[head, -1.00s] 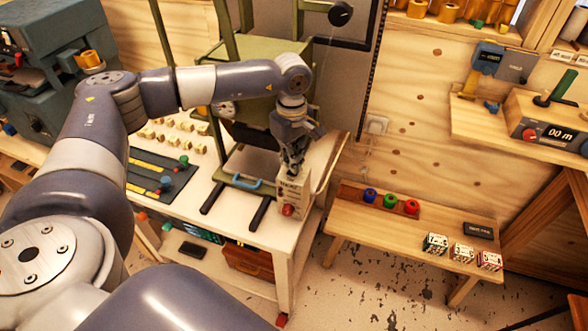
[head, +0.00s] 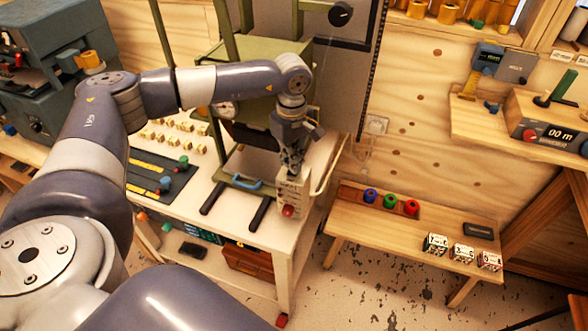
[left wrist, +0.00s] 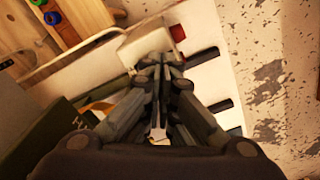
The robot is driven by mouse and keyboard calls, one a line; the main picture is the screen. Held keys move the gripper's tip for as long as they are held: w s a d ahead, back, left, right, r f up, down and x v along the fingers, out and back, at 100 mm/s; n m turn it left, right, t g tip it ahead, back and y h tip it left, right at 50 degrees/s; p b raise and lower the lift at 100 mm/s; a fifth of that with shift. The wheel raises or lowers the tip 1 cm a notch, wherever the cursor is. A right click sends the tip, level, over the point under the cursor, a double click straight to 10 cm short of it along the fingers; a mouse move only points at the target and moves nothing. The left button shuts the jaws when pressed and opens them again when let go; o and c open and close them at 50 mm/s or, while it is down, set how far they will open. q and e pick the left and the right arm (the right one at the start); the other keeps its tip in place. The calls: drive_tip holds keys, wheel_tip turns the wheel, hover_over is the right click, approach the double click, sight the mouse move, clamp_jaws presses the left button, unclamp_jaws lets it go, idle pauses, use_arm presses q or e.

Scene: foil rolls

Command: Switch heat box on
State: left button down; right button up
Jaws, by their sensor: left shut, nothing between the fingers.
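The heat box (head: 292,197) is a small cream box with a red knob (head: 288,211) on its front, standing near the front right corner of the white table (head: 275,232). My left gripper (head: 291,172) is shut and empty, pointing down at the top of the box. In the left wrist view the closed fingers (left wrist: 158,130) lie over the pale box (left wrist: 150,40), and the red knob (left wrist: 178,32) shows beyond them. The fingers hide part of the box top, so I cannot tell whether they touch it. My right gripper is not in view.
A green press frame with a blue handle (head: 246,183) stands left of the box, and two black bars (head: 260,213) lie before it. A wooden bench (head: 350,218) with blue, green and red spools stands to the right. Bare floor (head: 360,290) lies in front.

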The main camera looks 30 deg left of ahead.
use_arm(q)
drive_tip(key=shift+s+f+b, duration=0.1)
drive_tip(key=shift+f+b, duration=0.25)
drive_tip(key=shift+f, duration=0.1)
drive_tip(key=shift+r, duration=0.1)
drive_tip(key=shift+r+p, duration=0.65)
drive_tip(key=shift+r, duration=0.25)
wheel_tip(320, 180, up, 5)
drive_tip(key=p, duration=0.2)
drive_tip(key=shift+p, duration=0.3)
